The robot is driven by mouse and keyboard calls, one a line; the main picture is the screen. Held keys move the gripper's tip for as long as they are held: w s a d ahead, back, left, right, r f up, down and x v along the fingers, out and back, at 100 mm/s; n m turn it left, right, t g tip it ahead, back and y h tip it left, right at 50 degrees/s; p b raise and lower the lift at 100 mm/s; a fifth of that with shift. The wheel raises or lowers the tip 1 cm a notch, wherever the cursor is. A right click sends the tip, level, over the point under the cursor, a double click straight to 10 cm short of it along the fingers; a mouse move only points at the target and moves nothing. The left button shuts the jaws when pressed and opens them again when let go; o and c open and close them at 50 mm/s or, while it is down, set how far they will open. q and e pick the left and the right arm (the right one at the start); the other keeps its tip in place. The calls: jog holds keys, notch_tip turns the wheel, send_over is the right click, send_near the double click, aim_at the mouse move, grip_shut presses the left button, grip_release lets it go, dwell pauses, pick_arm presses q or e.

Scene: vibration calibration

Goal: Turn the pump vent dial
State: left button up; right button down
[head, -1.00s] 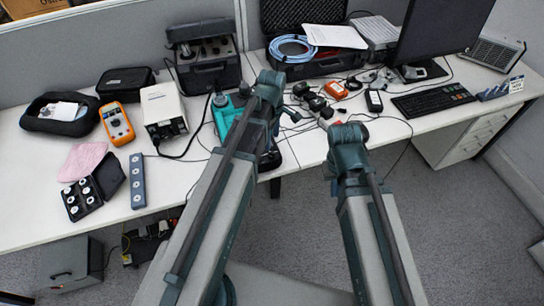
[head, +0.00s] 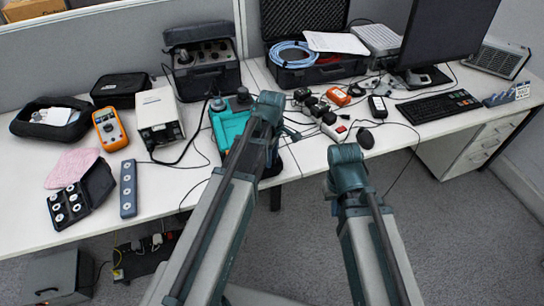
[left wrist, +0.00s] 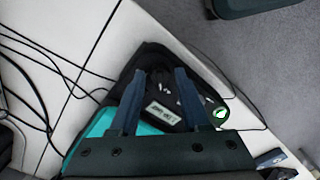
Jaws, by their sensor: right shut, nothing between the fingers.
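A teal and black device (head: 228,122), which I take to be the pump, lies near the table's front edge, partly behind my left arm in the head view. In the left wrist view its teal part (left wrist: 92,132) is at lower left and its black end, with a pale label (left wrist: 163,112), is under my left gripper (left wrist: 160,72). That gripper is open, its fingers apart over the black end. A small round part with a green rim (left wrist: 220,114) is right of the right finger. I cannot tell which part is the vent dial. My right gripper is out of view.
Black cables (left wrist: 45,75) run left of the device. Chargers and a power strip (head: 334,128) lie to its right, and a white box instrument (head: 160,120) to its left. The table's front edge is close, with carpet (head: 300,230) beyond it.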

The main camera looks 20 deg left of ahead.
pick_arm(q)
grip_shut()
jog(key=shift+m, duration=0.3)
jog(key=m, duration=0.3)
jog(key=shift+m, duration=0.4)
jog(key=m, duration=0.4)
jog(key=shift+m, duration=0.3)
jog(key=m, duration=0.4)
jog(key=shift+m, duration=2.4)
